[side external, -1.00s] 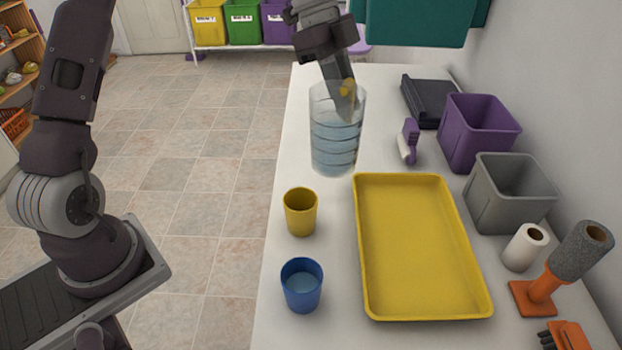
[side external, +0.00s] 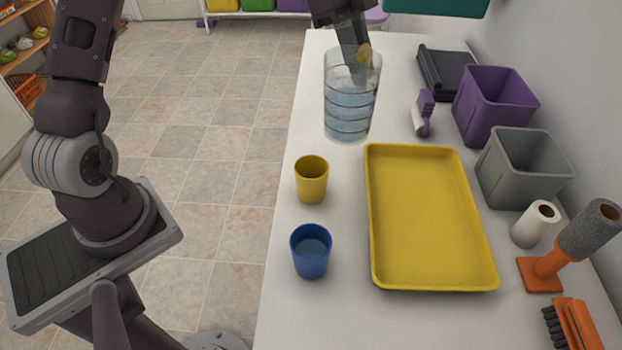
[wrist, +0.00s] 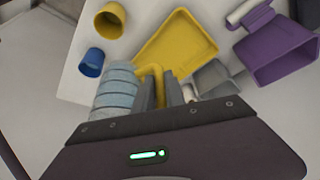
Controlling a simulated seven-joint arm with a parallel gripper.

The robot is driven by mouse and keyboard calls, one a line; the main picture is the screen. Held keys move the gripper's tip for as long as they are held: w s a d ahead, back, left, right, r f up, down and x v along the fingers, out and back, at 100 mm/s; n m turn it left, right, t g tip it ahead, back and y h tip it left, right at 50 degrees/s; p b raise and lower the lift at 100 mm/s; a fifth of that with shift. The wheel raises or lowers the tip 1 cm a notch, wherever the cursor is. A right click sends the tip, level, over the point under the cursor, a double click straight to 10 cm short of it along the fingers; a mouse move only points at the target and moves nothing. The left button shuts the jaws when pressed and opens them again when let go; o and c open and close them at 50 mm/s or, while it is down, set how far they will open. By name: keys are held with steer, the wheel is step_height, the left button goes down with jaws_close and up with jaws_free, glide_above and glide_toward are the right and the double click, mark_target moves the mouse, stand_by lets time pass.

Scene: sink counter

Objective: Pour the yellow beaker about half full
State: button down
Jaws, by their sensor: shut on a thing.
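The yellow beaker (side external: 311,183) stands upright on the counter, left of the yellow tray; its inside shows no visible liquid. It also shows in the wrist view (wrist: 108,22). A blue beaker (side external: 310,254) with liquid inside stands nearer the camera; it also shows in the wrist view (wrist: 92,62). My gripper (side external: 361,56) is shut on a clear ribbed pitcher (side external: 349,108) of bluish water, at its rim or handle side. The pitcher is held about upright, beyond the yellow beaker and apart from it. In the wrist view the pitcher (wrist: 115,90) is beside my fingers.
A yellow tray (side external: 430,284) fills the middle of the counter. Purple (side external: 492,105) and grey (side external: 524,170) bins, a white roll (side external: 534,225), an orange-based grey roller (side external: 580,240) and an orange brush (side external: 574,326) line the right. A purple-and-white spray head (side external: 423,113) stands behind the tray.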

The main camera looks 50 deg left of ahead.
steer(key=shift+r, duration=0.1)
stand_by(0.6)
step_height(320, 180, up, 5)
steer(key=shift+f, duration=0.15)
steer(key=s+a+n+t+y, duration=0.3)
steer(key=a+n, duration=0.6)
steer(key=a, duration=1.1)
step_height(320, 180, down, 22)
steer(key=s+h, duration=0.1)
steer(key=shift+a, duration=0.3)
